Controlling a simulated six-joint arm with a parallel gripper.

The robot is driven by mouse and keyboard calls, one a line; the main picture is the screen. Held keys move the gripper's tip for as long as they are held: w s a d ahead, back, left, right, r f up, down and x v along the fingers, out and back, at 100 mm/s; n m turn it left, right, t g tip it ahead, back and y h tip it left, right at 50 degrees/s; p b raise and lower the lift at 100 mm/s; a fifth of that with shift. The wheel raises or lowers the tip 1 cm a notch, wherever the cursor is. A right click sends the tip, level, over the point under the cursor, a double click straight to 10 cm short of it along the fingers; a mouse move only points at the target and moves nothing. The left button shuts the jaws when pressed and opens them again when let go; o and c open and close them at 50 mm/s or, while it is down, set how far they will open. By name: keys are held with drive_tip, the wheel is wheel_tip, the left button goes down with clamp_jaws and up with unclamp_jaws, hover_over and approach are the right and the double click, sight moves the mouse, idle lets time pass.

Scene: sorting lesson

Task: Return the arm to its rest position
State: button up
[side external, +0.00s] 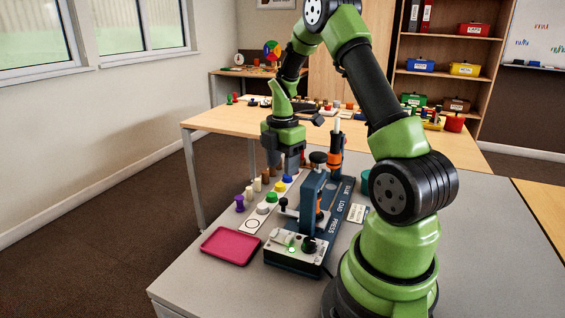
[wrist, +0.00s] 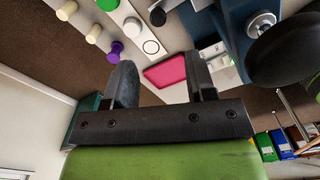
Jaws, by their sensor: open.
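My green arm stands on the grey table (side external: 200,283) and bends over to the left in the side view. My gripper (side external: 284,165) points down above the far part of the table, behind the blue press device (side external: 312,200). In the wrist view my gripper (wrist: 163,85) shows two dark fingers spread apart, with nothing between them. It is open and empty.
A pink tray (side external: 230,246) lies at the table's left. A white strip (side external: 253,222) with coloured pegs lies beside the press. A purple peg (side external: 239,203) and several pale pegs stand left of it. A wooden table (side external: 215,121) stands behind.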

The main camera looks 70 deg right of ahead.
drive_tip(key=s+a+r+m+t, duration=0.3)
drive_tip(key=a+r+m+t, duration=0.2)
drive_tip(key=a+r+m, duration=0.9)
drive_tip(key=s+a+r+m+t+y, duration=0.2)
drive_tip(key=s+a+r+m, duration=0.1)
drive_tip(key=s+a, duration=0.5)
drive_tip(key=shift+a+r+m, duration=0.3)
drive_tip(key=shift+a+r, duration=0.05)
drive_tip(key=shift+a, duration=0.55)
